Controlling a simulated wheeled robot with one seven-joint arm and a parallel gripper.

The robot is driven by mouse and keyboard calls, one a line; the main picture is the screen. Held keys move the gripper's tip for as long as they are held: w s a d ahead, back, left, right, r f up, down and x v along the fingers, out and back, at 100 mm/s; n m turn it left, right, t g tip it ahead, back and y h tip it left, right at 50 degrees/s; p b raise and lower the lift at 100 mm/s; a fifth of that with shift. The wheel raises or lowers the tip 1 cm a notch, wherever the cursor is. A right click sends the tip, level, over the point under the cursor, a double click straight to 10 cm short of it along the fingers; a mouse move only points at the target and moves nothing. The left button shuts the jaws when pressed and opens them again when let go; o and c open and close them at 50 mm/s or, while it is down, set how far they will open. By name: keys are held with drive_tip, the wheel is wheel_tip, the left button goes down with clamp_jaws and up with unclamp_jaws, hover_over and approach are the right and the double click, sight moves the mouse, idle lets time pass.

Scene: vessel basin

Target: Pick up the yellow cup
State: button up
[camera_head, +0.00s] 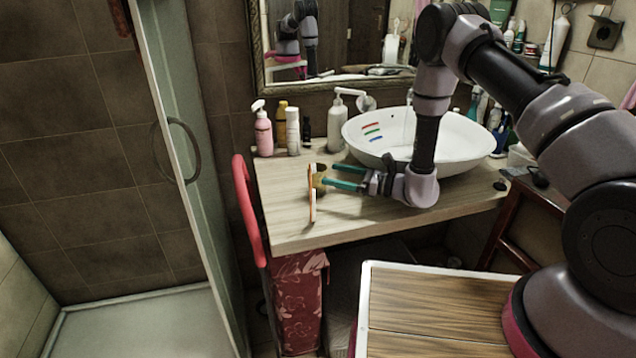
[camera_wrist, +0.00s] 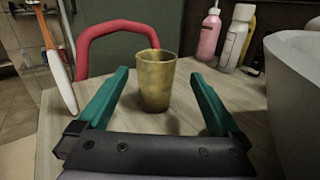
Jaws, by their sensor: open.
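The yellow cup (camera_wrist: 156,82) stands upright on the wooden counter in the wrist view, ahead of and centred between the two teal fingers. In the head view a small part of the cup (camera_head: 319,184) shows, the rest hidden behind an upright orange and white object and a finger. My gripper (camera_wrist: 158,80) is open and empty; in the head view my gripper (camera_head: 330,178) is low over the counter, pointing left at the cup. I cannot tell whether the fingertips reach past the cup's near side.
The orange and white upright object (camera_head: 312,195) stands close to the cup, near the counter's (camera_head: 285,225) front edge. A white basin (camera_head: 375,140) is at right. Pink (camera_head: 263,133) and white (camera_head: 337,125) bottles stand at the back. A red chair (camera_head: 246,205) is beyond the left edge.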

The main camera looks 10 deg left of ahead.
sight(326, 173)
drive_tip(key=shift+w+a+r, duration=0.1)
drive_tip(key=shift+w+a, duration=0.05)
drive_tip(key=shift+a, duration=1.35)
drive_tip(key=shift+w+a+r, duration=0.1)
drive_tip(key=shift+a, duration=1.35)
drive_tip(key=c, duration=1.3)
